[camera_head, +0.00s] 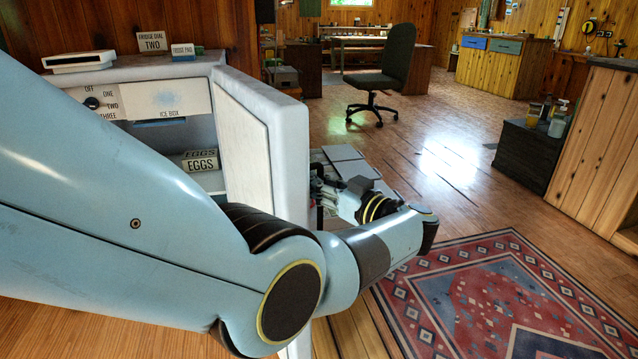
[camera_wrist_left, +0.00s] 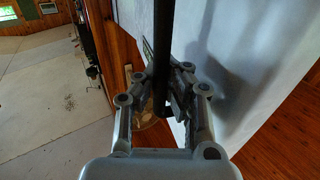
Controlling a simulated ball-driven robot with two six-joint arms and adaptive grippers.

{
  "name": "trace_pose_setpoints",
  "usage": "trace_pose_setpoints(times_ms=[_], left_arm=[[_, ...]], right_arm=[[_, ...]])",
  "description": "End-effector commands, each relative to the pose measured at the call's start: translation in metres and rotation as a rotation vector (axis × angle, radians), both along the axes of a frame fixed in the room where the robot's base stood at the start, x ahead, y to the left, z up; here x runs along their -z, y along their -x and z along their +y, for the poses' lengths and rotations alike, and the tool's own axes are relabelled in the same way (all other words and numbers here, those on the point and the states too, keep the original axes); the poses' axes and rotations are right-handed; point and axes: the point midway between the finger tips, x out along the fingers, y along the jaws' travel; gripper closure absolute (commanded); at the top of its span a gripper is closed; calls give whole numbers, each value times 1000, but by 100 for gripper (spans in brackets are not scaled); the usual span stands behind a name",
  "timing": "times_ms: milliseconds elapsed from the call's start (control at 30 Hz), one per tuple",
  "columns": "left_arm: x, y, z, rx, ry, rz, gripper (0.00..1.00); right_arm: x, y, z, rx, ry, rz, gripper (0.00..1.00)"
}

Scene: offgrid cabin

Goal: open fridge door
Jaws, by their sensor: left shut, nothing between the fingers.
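The white fridge (camera_head: 215,65) stands at the left of the head view. Its door (camera_head: 265,130) stands open, swung outward, and its inner panel faces the compartment. The dial panel and a box of eggs (camera_head: 201,163) show inside. My left arm crosses in front, and my left gripper (camera_head: 322,190) is at the outer side of the door, partly hidden by the door's edge. In the left wrist view the door's pale outer face (camera_wrist_left: 245,50) is close on the right. A dark upright bar, seemingly the handle (camera_wrist_left: 163,40), shows at my shut, empty fingers. My right gripper is out of view.
A patterned rug (camera_head: 490,290) covers the floor at right. A dark office chair (camera_head: 385,70) stands farther back. A low dark cabinet (camera_head: 525,155) with bottles stands at right beside wooden cabinets (camera_head: 600,140). Wooden floor between is clear.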

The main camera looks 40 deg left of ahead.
Motion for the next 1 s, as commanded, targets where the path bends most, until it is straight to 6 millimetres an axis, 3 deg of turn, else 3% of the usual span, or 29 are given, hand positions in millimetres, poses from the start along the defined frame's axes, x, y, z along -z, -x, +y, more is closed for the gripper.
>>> trace_pose_setpoints(times_ms=[133,400,733,1000], left_arm=[[8,2,-6,5,14,12,100],[4,1,-4,3,9,6,64],[2,1,-7,3,7,2,64],[3,8,-51,6,10,3,64]], right_arm=[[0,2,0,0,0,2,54],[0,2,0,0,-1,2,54],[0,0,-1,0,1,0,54],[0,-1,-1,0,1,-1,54]])
